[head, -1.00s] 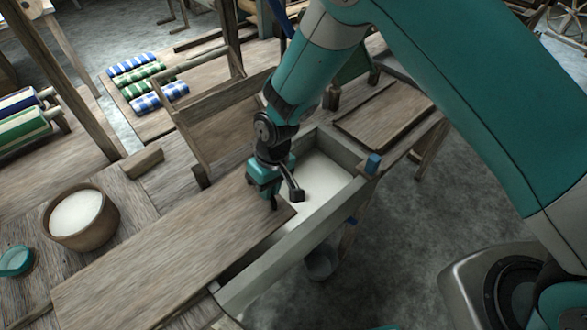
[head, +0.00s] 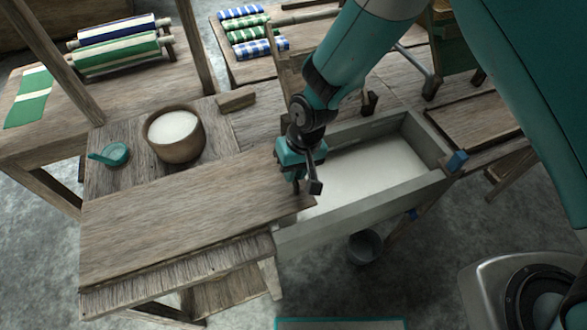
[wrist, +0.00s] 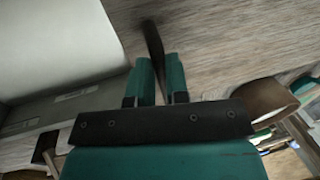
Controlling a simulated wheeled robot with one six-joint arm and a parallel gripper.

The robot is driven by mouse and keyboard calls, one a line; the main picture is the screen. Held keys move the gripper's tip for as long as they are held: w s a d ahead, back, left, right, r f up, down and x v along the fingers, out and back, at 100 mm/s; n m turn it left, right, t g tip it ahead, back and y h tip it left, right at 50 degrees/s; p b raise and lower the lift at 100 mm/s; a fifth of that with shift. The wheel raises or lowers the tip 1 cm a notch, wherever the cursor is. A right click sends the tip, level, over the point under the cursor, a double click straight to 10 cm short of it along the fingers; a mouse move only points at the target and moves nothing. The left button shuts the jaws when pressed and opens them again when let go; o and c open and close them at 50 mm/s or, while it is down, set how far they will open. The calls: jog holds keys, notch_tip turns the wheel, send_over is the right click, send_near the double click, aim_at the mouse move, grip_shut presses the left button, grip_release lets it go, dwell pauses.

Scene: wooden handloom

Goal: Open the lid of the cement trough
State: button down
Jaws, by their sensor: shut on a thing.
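The trough (head: 350,222) is a long pale grey box with an off-white filling (head: 370,173), open over most of its length. Its lid (head: 180,213) is a flat wooden board slid to the left, lying across the table and over only the trough's left end. My gripper (head: 293,190) is at the lid's right end. In the wrist view its two teal fingers (wrist: 160,80) are closed around a dark upright handle (wrist: 153,42) on the lid. The lid's wood (wrist: 235,40) and the trough's pale inside (wrist: 50,45) also show there. The handle's base is partly hidden.
A bowl of white stuff (head: 175,135) and a small teal cup (head: 112,154) stand behind the lid. A wooden block (head: 236,98) lies nearby. Cloth rolls (head: 120,45) lie on the left bench. A grey bucket (head: 365,246) is below the trough.

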jog(key=c, duration=1.1)
grip_release()
jog(key=shift+r, duration=0.1)
jog(key=d+r, duration=0.1)
jog(key=r, duration=0.4)
jog(key=d+r+b, duration=0.1)
jog(key=r, duration=0.5)
jog(key=w+d+r+b, duration=0.1)
jog(key=r, duration=0.5)
jog(key=shift+w, duration=0.1)
